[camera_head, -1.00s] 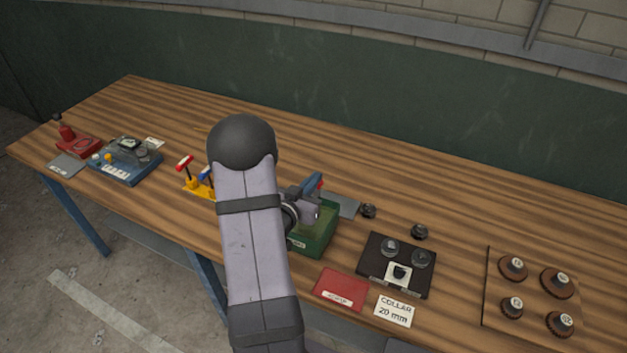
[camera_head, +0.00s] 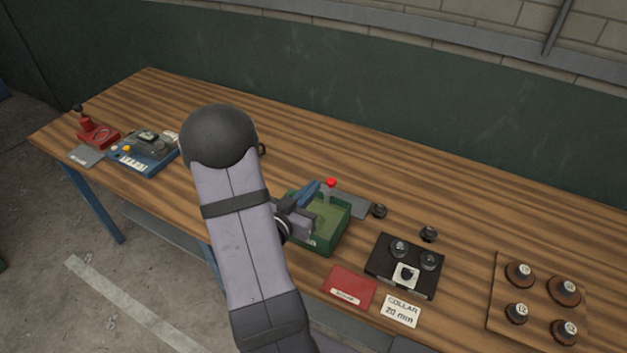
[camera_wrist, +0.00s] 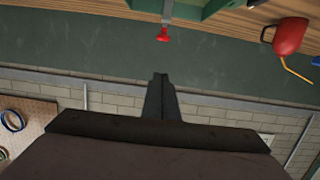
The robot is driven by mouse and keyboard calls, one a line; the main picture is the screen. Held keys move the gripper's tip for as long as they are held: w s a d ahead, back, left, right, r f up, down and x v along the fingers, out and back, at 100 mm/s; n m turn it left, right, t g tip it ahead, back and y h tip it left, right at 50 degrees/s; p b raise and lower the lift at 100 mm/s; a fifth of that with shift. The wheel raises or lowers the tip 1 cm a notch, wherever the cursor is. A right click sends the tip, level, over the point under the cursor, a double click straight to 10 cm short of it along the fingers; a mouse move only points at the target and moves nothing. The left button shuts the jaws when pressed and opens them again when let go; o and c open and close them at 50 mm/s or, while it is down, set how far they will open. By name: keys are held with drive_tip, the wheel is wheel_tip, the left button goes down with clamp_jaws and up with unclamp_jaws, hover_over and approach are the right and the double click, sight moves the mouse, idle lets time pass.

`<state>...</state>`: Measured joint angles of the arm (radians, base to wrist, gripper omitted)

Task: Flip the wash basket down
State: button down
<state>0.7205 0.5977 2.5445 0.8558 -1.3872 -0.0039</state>
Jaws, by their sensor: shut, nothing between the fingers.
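The green tray (camera_head: 338,236) stands open-topped near the front of the bench. A grey stem with a red knob (camera_head: 331,183) rises at its back; I take this to be the wash basket's handle. The basket itself is not clearly visible. In the wrist view the red knob (camera_wrist: 163,36) hangs from the stem beyond my fingertips, by the green edge (camera_wrist: 205,8). My gripper (camera_head: 314,185) is over the tray's left side, just left of the knob. In the wrist view my gripper (camera_wrist: 160,77) is shut and empty, with a visible gap to the knob.
A black plate with knobs (camera_head: 405,262), a red booklet (camera_head: 348,286) and a collar card (camera_head: 401,310) lie right of the tray. A brown board with several round pieces (camera_head: 540,300) is at far right. A blue device (camera_head: 145,155) is at left. The back bench is clear.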

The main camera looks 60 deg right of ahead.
drive_tip(key=shift+a+r+p, duration=0.25)
drive_tip(key=shift+a+p, duration=0.4)
drive_tip(key=shift+p, duration=0.65)
drive_tip(key=shift+a, duration=0.1)
